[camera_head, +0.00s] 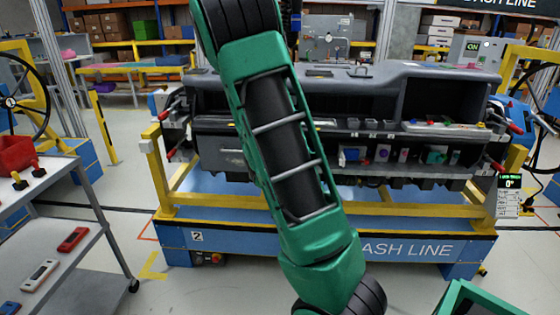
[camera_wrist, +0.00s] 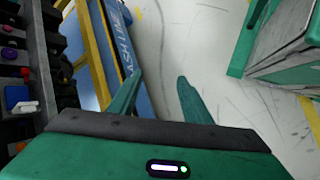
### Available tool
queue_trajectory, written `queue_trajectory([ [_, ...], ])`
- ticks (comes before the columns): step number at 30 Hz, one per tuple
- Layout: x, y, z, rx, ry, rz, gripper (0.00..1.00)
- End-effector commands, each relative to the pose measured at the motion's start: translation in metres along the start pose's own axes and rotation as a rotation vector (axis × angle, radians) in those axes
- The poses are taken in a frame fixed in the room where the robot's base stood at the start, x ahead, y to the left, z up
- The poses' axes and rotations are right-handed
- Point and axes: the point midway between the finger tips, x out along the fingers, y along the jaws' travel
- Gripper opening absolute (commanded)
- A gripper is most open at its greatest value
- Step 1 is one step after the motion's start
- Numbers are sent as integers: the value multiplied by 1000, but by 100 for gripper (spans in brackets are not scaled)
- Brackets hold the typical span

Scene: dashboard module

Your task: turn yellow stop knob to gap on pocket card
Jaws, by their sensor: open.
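My gripper (camera_wrist: 158,92) shows in the wrist view as two green fingers spread apart with bare floor between them. It is empty, and out of sight in the head view. The dashboard module (camera_head: 290,88) lies across the yellow frame, partly hidden behind my green arm. Small coloured controls sit along its lower right part; in the wrist view some show at the left edge, left of my gripper.
A blue base (camera_head: 330,244) with a yellow frame carries the dashboard. A grey cart (camera_head: 88,250) with red, white and blue parts stands at the left. Bare floor (camera_wrist: 215,65) lies beyond my fingers in the wrist view.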

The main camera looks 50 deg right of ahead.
Motion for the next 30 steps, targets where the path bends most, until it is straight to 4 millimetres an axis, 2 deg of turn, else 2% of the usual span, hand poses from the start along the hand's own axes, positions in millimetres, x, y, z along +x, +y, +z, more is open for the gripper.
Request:
queue_trajectory([
  [1,9,7,0,-52,-23,51,44],
  [6,29,37,-4,-233,-79,221,44],
  [14,35,87,-18,-549,-182,495,44],
  [20,21,122,-40,-821,-279,711,44],
  [24,2,140,-62,-1022,-360,864,44],
  [30,-32,153,-103,-1325,-494,1081,44],
])
